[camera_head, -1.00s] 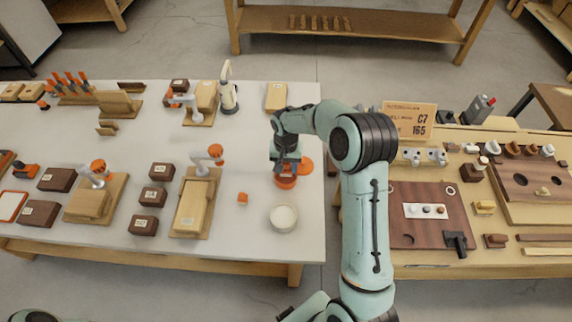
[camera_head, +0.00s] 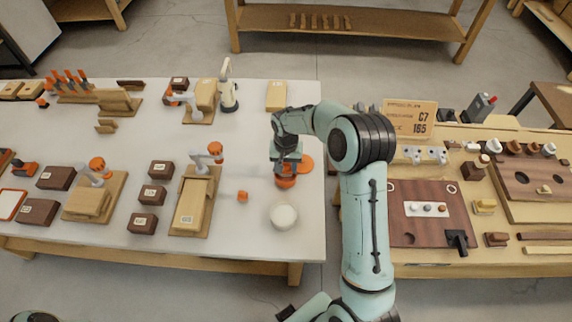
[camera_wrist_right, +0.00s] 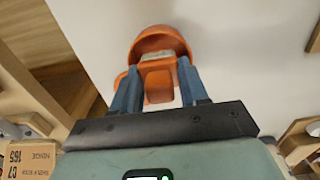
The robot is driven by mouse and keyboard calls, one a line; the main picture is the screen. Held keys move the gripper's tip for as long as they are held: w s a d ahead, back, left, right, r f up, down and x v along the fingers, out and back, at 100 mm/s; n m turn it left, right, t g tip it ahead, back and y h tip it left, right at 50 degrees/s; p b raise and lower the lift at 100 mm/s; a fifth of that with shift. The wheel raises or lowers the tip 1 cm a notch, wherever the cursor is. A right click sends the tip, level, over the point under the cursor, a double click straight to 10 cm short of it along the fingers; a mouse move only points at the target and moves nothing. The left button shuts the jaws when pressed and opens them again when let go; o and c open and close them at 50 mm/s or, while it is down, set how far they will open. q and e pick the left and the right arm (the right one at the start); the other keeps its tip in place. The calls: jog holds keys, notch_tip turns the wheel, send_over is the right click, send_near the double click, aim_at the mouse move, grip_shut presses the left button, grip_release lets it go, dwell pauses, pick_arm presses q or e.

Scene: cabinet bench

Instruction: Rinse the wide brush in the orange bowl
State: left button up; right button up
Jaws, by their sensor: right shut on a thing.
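The orange bowl (camera_head: 285,183) stands near the right end of the white table, directly below my right gripper (camera_head: 287,168). In the right wrist view the bowl (camera_wrist_right: 160,40) lies just beyond the fingertips. My right gripper (camera_wrist_right: 159,88) is shut on the wide brush (camera_wrist_right: 157,78), which shows an orange body and a pale band between the blue fingers. The brush's far end is over or inside the bowl; I cannot tell whether it touches the bottom. My left gripper is not in view.
A flat orange disc (camera_head: 305,164) lies right beside the bowl. A wooden board with an orange-topped fixture (camera_head: 192,205) stands farther left. The table's right edge is close.

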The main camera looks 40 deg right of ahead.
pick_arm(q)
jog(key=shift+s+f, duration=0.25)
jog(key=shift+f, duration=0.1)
pick_arm(e)
jog(key=shift+f, duration=0.6)
pick_arm(q)
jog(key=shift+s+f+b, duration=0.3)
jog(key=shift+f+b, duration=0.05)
jog(key=shift+b, duration=0.15)
pick_arm(e)
jog(key=shift+f, duration=0.55)
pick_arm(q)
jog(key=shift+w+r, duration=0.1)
pick_arm(e)
jog(key=shift+r, duration=0.2)
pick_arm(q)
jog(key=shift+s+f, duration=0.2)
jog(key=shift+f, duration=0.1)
pick_arm(e)
jog(key=shift+f, duration=0.2)
dwell(3.4)
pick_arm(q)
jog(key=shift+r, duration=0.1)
pick_arm(e)
jog(key=shift+r, duration=0.15)
